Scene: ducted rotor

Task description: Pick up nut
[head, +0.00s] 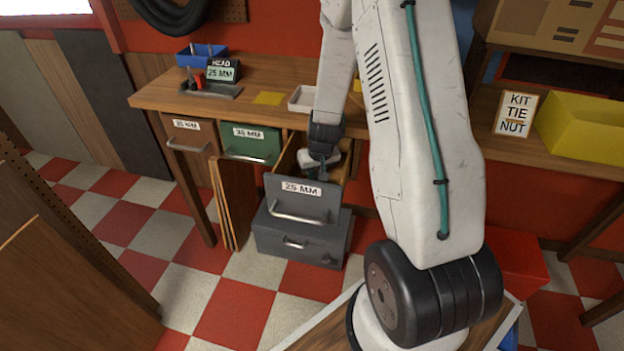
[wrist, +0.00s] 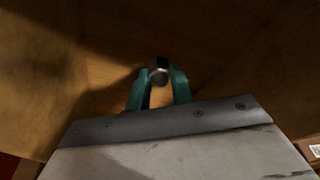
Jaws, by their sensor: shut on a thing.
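The nut (wrist: 158,70) is a small metallic piece with a bright face, seen in the wrist view between the tips of the two green fingers. My gripper (wrist: 157,78) is shut on it. The wooden surface of the drawer's inside lies behind the nut. In the head view my gripper (head: 317,170) reaches down into the open drawer (head: 297,202), whose grey front is labelled 25 MM. The nut cannot be made out in the head view. Whether it touches the drawer floor I cannot tell.
Closed drawers, one brown (head: 188,148) and one green (head: 250,146), are left of the open one. A display (head: 222,73) reads 25 MM. A white tray (head: 302,100) sits on the bench. A yellow bin (head: 585,125) stands right, beside a KIT TIE NUT sign (head: 516,114).

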